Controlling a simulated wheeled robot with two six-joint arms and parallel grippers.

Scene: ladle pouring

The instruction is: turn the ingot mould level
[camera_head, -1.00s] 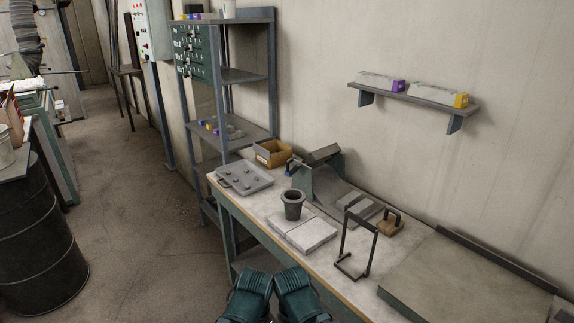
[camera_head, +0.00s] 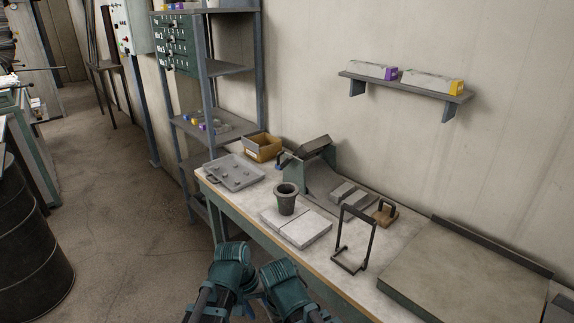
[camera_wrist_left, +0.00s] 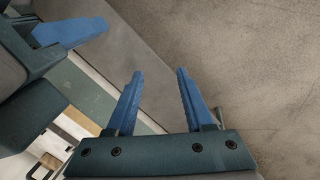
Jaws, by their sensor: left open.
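The ingot mould (camera_head: 313,147) appears to be the dark block on the green stand at the back of the bench in the head view. My left gripper (camera_head: 232,258) is low in front of the bench, well short of the mould. In the left wrist view its blue fingers (camera_wrist_left: 157,76) are apart, with nothing between them. My right gripper (camera_head: 285,277) is just to its right; one blue finger (camera_wrist_left: 70,31) shows in the wrist view, its opening unclear.
A crucible (camera_head: 286,201) stands on pale slabs (camera_head: 305,232) on the bench. A grey tray (camera_head: 235,177), an open carton (camera_head: 262,148), a wire frame (camera_head: 353,240) and a wooden-based handled tool (camera_head: 384,212) are around it. A large plate (camera_head: 465,275) lies at right.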

